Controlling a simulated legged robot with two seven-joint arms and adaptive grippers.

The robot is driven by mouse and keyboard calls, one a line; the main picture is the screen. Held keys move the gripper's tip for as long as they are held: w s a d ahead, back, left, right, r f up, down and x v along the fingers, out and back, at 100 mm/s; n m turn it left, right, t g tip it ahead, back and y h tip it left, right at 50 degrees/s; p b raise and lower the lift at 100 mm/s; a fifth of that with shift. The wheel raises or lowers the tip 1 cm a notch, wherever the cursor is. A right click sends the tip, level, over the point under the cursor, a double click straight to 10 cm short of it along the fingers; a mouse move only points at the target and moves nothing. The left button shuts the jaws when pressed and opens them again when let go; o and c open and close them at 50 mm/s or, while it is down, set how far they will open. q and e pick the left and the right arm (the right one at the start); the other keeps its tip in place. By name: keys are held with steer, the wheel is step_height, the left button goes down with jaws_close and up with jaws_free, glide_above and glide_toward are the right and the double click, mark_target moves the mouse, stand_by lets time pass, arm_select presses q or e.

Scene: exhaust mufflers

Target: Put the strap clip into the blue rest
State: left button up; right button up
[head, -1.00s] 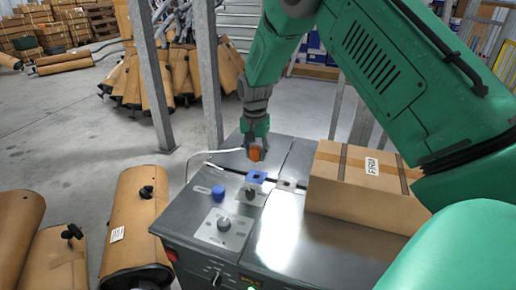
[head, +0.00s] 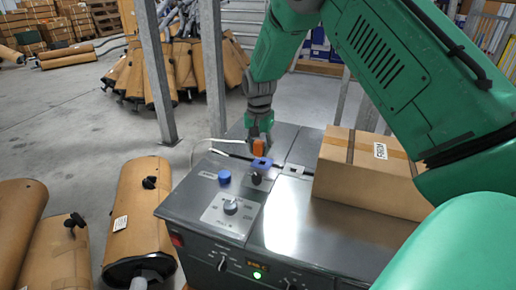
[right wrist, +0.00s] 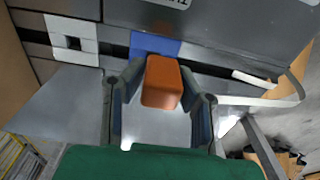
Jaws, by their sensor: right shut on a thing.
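My right gripper (head: 260,140) points down over the metal cabinet and is shut on the orange strap clip (head: 259,147). In the right wrist view the strap clip (right wrist: 162,82) sits between the two fingers of the gripper (right wrist: 160,100). The blue rest (head: 262,162) is on the cabinet top, just below the clip in the head view. It also shows in the right wrist view (right wrist: 150,44), behind the clip, which hides part of it. I cannot tell whether clip and rest touch. My left gripper is not in view.
A white piece with a dark square opening (right wrist: 72,42) lies beside the blue rest. A cardboard box (head: 365,178) stands on the cabinet's right. A blue button (head: 224,177) and knobs are in front. A thin pale strip (head: 205,142) curves past the cabinet's far left edge.

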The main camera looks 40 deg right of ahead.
mark_target(266, 161)
steer(key=d+f, duration=0.1)
steer(key=d+f+b, duration=0.1)
steer(key=f, duration=0.1)
steer(key=shift+d+f+b, duration=0.15)
steer(key=shift+d+b, duration=0.15)
steer(key=shift+d, duration=0.05)
jaws_close()
steer(key=shift+s+d, duration=0.1)
steer(key=shift+a, duration=0.55)
steer(key=shift+a+r, duration=0.4)
steer(key=shift+a, duration=0.2)
steer(key=shift+d+f, duration=0.15)
steer(key=shift+d, duration=0.35)
steer(key=shift+d+f, duration=0.15)
steer(key=shift+d, duration=0.25)
steer(key=shift+a+p, duration=0.25)
steer(key=shift+p, duration=0.1)
steer(key=shift+a+r, duration=0.25)
steer(key=shift+a, duration=0.05)
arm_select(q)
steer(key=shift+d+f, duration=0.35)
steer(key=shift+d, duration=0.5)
arm_select(e)
steer(key=shift+d+f, duration=0.2)
steer(key=shift+d, duration=0.25)
